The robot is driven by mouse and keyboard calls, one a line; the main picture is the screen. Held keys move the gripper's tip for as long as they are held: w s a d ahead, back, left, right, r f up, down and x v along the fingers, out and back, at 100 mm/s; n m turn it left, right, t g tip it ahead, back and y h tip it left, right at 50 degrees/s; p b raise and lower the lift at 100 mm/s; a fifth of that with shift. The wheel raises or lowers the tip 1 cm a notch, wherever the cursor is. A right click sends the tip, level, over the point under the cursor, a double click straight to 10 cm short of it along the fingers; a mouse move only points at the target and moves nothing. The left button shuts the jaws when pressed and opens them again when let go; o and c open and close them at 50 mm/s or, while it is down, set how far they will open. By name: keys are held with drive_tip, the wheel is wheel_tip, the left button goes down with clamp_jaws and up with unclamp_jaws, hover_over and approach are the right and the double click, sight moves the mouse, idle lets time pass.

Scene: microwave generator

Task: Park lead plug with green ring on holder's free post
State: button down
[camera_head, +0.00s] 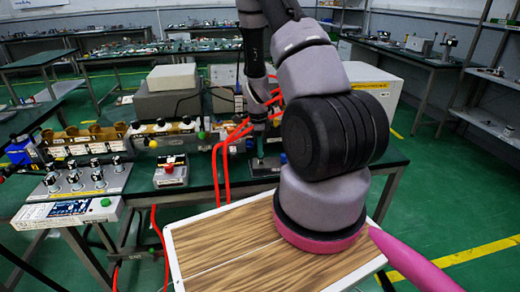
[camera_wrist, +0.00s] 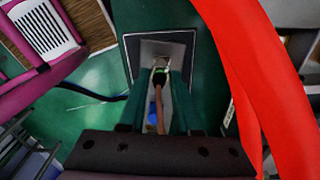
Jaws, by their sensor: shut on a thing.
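In the wrist view my gripper (camera_wrist: 160,88) is shut on the lead plug (camera_wrist: 159,77), which has a dark body and a greenish ring. A brownish lead runs back from it between the fingers. The plug's tip lies over a grey square plate with a dark border (camera_wrist: 137,42), which looks like the holder's base. A small pale post or ring shows at the tip; I cannot tell whether the plug touches it. In the head view my gripper (camera_head: 268,148) is low over the green bench, partly hidden by my arm, and the plug cannot be made out.
Thick red cables (camera_wrist: 262,75) loop close by on the right of the wrist view. They also hang over the bench front in the head view (camera_head: 220,160).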

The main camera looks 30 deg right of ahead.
drive_tip(key=shift+d+f, duration=0.1)
drive_tip(key=shift+f, duration=0.8)
drive_tip(key=c, duration=0.5)
unclamp_jaws()
drive_tip(key=shift+c, duration=0.2)
drive_tip(key=r, duration=1.1)
drive_tip(key=shift+w+a, duration=0.15)
drive_tip(key=shift+a, duration=0.1)
drive_tip(key=s+a+r+n+t+y, duration=0.15)
drive_tip(key=a+r+n, duration=0.25)
drive_tip(key=r, duration=0.7)
drive_tip(key=s+a+r+n+t, duration=0.2)
drive_tip(key=a+r+n, duration=0.15)
drive_tip(key=r, duration=0.65)
drive_tip(key=s+a+r+n+t, duration=0.2)
drive_tip(key=s+r+n, duration=0.3)
drive_tip(key=s+r, duration=0.2)
drive_tip(key=s+a+r+n+t, duration=0.2)
drive_tip(key=s+a+r+n, duration=0.1)
drive_tip(key=s+r+n, duration=0.3)
drive_tip(key=s+r+y, duration=0.1)
drive_tip(key=s+r, duration=0.1)
drive_tip(key=s, duration=0.1)
drive_tip(key=shift+s+a, duration=0.2)
drive_tip(key=shift+s, duration=0.15)
